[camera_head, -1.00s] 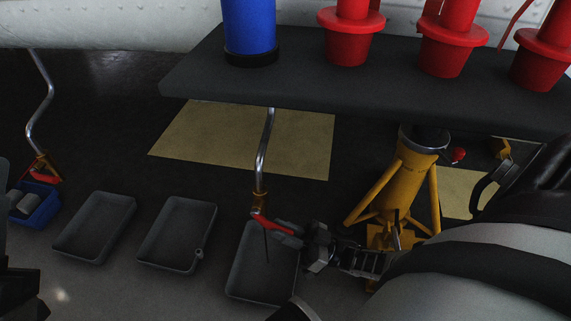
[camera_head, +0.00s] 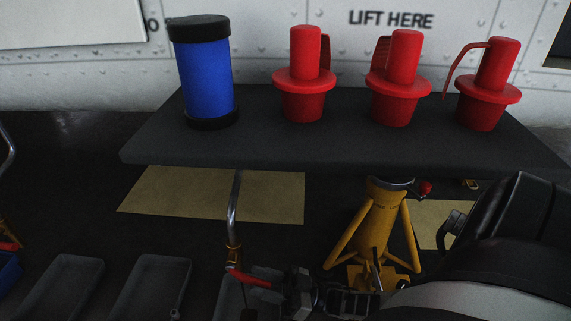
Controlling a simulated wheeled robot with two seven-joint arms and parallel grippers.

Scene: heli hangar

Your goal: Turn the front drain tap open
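A metal drain pipe (camera_head: 234,205) comes down from behind the dark shelf and ends in a brass tap (camera_head: 234,257). The tap's red lever (camera_head: 250,279) points right and slightly down. My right gripper (camera_head: 277,286) reaches in from the right, with its fingers at the lever's far end. The fingers are dark and small, so I cannot tell whether they are clamped on it. A grey tray (camera_head: 229,298) lies under the tap, partly hidden by the lever and gripper. Another red tap lever (camera_head: 9,246) shows at the left edge. My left gripper is out of view.
The dark shelf (camera_head: 150,150) overhangs the pipe and carries a blue cylinder (camera_head: 207,85) and red plugs (camera_head: 303,85). A yellow jack stand (camera_head: 374,232) stands close behind my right gripper. Two more trays (camera_head: 62,288) (camera_head: 150,289) and a blue bin (camera_head: 8,270) lie left.

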